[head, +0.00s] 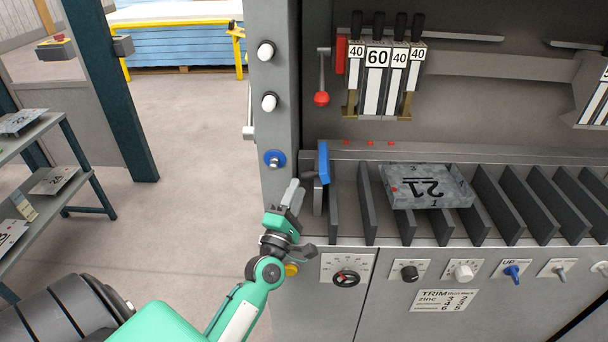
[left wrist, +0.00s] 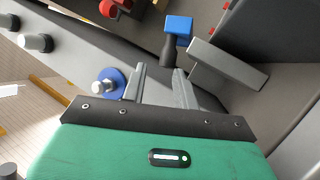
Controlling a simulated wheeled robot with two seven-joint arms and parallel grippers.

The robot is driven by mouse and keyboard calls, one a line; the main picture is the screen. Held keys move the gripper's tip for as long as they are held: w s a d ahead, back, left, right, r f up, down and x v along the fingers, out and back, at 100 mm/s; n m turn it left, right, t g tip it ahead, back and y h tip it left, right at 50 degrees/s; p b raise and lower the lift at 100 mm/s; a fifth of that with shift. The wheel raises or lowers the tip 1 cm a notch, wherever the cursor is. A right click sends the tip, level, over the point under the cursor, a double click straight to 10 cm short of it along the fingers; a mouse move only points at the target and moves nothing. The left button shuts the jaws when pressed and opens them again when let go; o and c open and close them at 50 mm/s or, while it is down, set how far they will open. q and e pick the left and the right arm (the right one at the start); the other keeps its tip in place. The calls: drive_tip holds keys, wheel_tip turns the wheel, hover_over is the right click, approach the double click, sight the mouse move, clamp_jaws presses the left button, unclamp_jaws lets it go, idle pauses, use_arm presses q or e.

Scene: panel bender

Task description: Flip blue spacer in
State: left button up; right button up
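The blue spacer (head: 323,162) is an upright blue piece at the left end of the slotted rack, beside the machine's grey post. In the left wrist view a blue block (left wrist: 178,27) on a dark stem, which looks like the same piece, lies beyond the fingertips. My left gripper (head: 293,186) is in front of the post, just left of and slightly below the spacer. In the left wrist view its two fingers (left wrist: 160,78) are apart with nothing between them. They do not appear to touch the blue block. My right gripper is not in view.
A blue round knob (head: 275,158) sits on the post close to my left gripper. A red-balled lever (head: 321,98) hangs above. Several control knobs line the front panel. Open floor (head: 195,130) lies left.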

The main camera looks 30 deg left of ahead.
sight(303, 179)
use_arm(q)
drive_tip(key=x, duration=0.2)
drive_tip(key=f+x, duration=0.1)
drive_tip(key=x, duration=0.1)
drive_tip(key=shift+w+a+r+p, duration=0.15)
drive_tip(key=shift+w+p, duration=0.2)
drive_tip(key=shift+w, duration=0.2)
drive_tip(key=shift+w+r, duration=0.1)
drive_tip(key=shift+w, duration=0.3)
drive_tip(key=shift+a, duration=0.1)
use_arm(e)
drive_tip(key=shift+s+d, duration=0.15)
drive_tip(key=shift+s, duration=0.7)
use_arm(q)
clamp_jaws()
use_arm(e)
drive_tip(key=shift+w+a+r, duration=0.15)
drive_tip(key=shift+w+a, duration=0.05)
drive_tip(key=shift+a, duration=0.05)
use_arm(q)
drive_tip(key=shift+r, duration=0.1)
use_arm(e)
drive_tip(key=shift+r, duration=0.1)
